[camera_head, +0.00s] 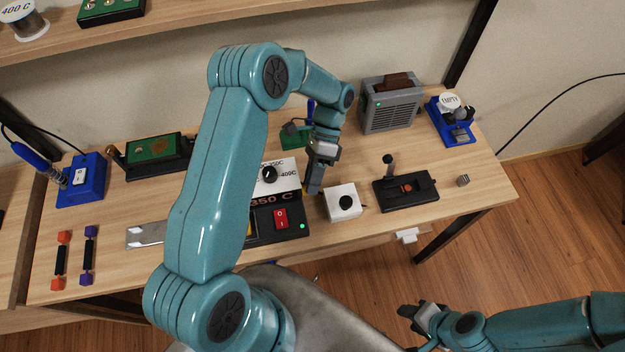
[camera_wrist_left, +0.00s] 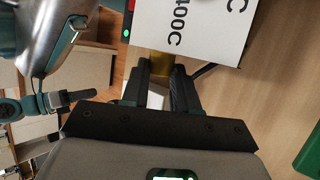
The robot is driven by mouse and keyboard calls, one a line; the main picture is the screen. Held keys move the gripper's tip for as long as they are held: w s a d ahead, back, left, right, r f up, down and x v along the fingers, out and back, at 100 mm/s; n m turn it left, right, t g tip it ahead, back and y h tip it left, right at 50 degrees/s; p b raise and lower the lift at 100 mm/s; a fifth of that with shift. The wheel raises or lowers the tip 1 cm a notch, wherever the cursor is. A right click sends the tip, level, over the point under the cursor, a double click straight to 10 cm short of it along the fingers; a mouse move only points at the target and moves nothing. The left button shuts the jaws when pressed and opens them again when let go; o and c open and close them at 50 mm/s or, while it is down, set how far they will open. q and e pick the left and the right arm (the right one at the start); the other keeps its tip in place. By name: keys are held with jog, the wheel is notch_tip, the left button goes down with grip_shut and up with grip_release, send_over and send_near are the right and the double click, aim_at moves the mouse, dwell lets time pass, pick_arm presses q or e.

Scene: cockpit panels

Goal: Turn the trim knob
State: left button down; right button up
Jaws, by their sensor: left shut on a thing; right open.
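The soldering station (camera_head: 287,195) has a white upper box with a black dial (camera_head: 268,174), temperature marks and a "350 C" display. Its "400C" face also shows in the left wrist view (camera_wrist_left: 198,28). My left gripper (camera_head: 313,185) points down close beside the station's right side. In the left wrist view its fingers (camera_wrist_left: 160,82) are shut on a small brass-coloured knob (camera_wrist_left: 160,64) at the edge of the white box. The head view hides this knob behind the fingers. My right gripper (camera_head: 422,314) is open and empty, low in front of the bench.
A white box with a black knob (camera_head: 343,203) stands just right of my left gripper. A black lever unit (camera_head: 405,190) is further right. A grey vented box (camera_head: 391,104) and a blue stand (camera_head: 452,122) are behind. A red switch (camera_head: 281,218) is on the station front.

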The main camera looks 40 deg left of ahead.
pick_arm(q)
jog(key=shift+f+g+h, duration=0.1)
jog(key=shift+g+h, duration=0.2)
jog(key=c, duration=0.9)
grip_release()
jog(key=shift+o, duration=0.2)
jog(key=b+v, duration=0.1)
jog(key=v, duration=1.1)
jog(key=shift+d, duration=0.1)
